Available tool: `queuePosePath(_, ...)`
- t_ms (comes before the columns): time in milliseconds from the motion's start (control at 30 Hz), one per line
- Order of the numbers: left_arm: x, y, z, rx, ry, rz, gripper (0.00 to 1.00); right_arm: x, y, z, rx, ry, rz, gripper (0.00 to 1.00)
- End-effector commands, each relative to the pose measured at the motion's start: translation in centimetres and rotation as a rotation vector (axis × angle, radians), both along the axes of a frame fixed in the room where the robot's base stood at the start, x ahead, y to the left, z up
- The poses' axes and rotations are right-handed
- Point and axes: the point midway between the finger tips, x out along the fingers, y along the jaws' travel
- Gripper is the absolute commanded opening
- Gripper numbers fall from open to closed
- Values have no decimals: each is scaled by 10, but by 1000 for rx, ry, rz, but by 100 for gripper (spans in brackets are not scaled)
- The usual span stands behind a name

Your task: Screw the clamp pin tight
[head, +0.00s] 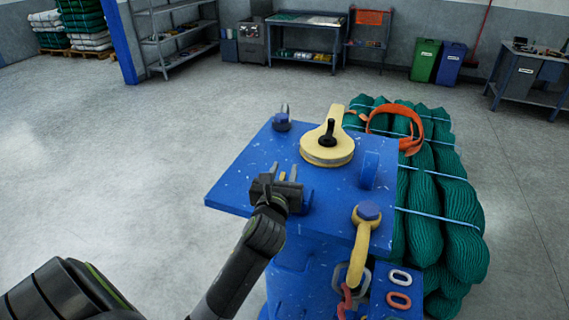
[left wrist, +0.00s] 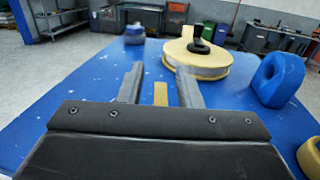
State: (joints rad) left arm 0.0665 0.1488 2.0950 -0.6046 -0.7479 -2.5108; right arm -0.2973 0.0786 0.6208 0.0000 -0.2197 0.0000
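A black pin with a small bent handle (head: 328,133) stands on a round yellow clamp piece (head: 330,157) on the blue bench top (head: 240,178). I take it for the clamp pin; its lower end is hidden. In the left wrist view the black pin (left wrist: 198,45) and yellow piece (left wrist: 205,68) are beyond my fingertips, slightly right of centre. My left gripper (head: 283,170) is over the bench top, in front of and left of the yellow piece, apart from it. My right gripper is not in view.
A blue upright lug (head: 369,170) stands right of the yellow piece. A blue fitting (head: 282,124) sits at the back left corner. A yellow hook (head: 358,250) hangs at the front right. Green nets (head: 455,210) with an orange strap (head: 410,143) lie beyond the right edge.

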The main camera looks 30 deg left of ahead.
Motion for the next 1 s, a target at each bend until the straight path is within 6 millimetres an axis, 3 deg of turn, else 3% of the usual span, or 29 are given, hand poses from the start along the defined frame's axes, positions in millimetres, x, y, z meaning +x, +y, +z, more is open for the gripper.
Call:
queuePosePath(300,-1,0,0,0,0,0,32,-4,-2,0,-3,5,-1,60)
queuePosePath(567,0,0,0,1,0,0,0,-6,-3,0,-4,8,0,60)
queuePosePath(1000,0,0,0,3,1,-54,0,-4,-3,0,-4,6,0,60)
